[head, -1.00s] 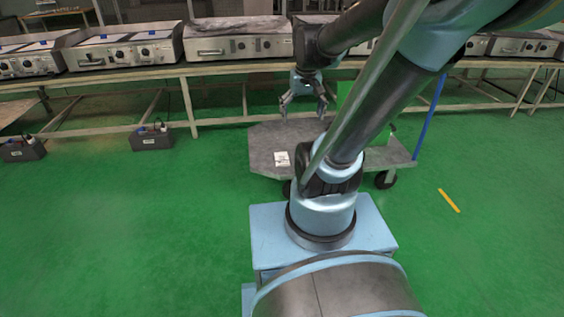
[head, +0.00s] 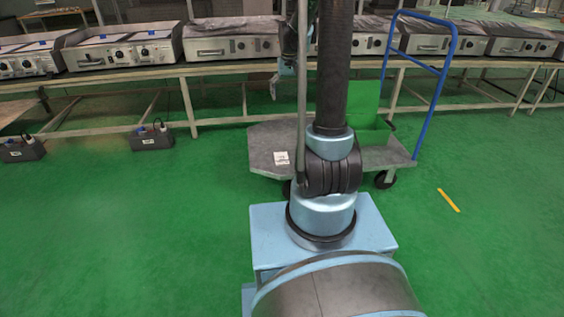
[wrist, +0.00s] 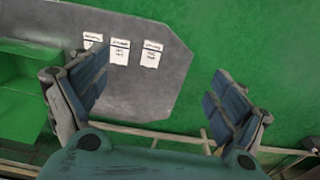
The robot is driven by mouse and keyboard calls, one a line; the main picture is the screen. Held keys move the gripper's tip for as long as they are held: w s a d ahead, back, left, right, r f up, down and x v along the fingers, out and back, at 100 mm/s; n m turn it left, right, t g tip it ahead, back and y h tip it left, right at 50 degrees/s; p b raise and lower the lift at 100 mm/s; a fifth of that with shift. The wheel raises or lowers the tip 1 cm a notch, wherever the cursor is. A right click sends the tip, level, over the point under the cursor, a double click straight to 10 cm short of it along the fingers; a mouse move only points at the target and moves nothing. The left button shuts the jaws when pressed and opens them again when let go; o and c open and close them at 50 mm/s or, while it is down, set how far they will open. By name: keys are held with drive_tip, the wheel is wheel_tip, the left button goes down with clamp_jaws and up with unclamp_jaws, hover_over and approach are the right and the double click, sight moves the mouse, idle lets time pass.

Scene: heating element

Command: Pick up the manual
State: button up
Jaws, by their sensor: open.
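Three white manuals lie flat and side by side on the grey cart top (wrist: 130,95) in the wrist view: the left one (wrist: 93,39), the middle one (wrist: 119,52) and the right one (wrist: 151,54). In the head view one manual (head: 281,158) shows near the middle of the cart deck (head: 262,140); my arm hides part of the deck. My gripper (wrist: 160,88) is open and empty. Its fingers are apart from the manuals, and the left finger partly overlaps the left one in view. In the head view the gripper is mostly hidden behind my arm.
A green bin (head: 372,125) stands on the cart's right part, by its blue handle (head: 437,90). Behind it a long bench (head: 220,69) carries several steel griddles (head: 237,40). Two dark boxes (head: 152,137) (head: 22,148) sit on the floor.

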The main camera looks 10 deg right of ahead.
drive_tip(key=w+f, duration=1.3)
drive_tip(key=w, duration=0.1)
drive_tip(key=g, duration=0.1)
hover_over(282, 158)
wheel_tip(282, 158, down, 16)
drive_tip(key=f, duration=1.2)
drive_tip(key=shift+w+a+f, duration=0.25)
drive_tip(key=shift+a+f, duration=0.1)
drive_tip(key=shift+f, duration=0.05)
drive_tip(key=shift+d+f, duration=0.15)
drive_tip(key=shift+f, duration=1.2)
drive_tip(key=shift+d+f, duration=0.1)
drive_tip(key=shift+f, duration=1.25)
drive_tip(key=c, duration=1.2)
